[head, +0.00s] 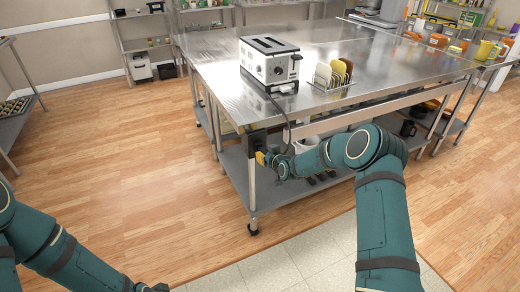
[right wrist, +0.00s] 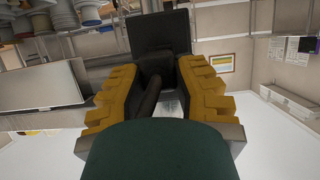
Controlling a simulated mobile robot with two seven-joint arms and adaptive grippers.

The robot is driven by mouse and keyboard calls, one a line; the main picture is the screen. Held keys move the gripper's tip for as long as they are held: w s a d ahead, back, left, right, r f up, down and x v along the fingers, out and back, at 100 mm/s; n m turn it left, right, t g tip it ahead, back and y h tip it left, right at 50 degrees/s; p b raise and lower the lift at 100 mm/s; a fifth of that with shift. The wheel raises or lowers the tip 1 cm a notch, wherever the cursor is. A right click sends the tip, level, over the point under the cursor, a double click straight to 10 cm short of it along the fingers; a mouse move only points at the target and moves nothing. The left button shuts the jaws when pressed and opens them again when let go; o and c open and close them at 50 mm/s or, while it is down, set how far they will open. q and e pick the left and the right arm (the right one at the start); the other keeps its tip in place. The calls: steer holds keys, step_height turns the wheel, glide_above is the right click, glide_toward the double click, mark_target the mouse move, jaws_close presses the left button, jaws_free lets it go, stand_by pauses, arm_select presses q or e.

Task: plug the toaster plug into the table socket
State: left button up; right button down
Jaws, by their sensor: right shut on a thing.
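The silver toaster (head: 270,62) stands on the steel table (head: 335,50) near its front left corner. Its black cord (head: 287,125) hangs over the front edge down to my right gripper. The dark table socket (head: 256,140) is at the front corner leg, below the tabletop. My right gripper (head: 263,158), with yellow fingers, is at the socket. In the right wrist view, its fingers are shut on the dark plug (right wrist: 158,65), with the black socket (right wrist: 160,30) straight beyond. Plug and socket overlap there; I cannot tell whether the prongs are inside.
A rack of bread slices (head: 333,75) stands right of the toaster. A lower shelf (head: 275,190) under the table holds a white container and dark items. Orange and yellow mugs (head: 487,50) stand at the far right. The wooden floor (head: 120,170) at left is clear.

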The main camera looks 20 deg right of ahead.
steer(key=shift+w+a, duration=0.15)
steer(key=shift+w, duration=0.85)
steer(key=c, duration=0.8)
jaws_free()
steer(key=shift+o, duration=0.2)
steer(key=shift+s, duration=0.1)
steer(key=v, duration=1.2)
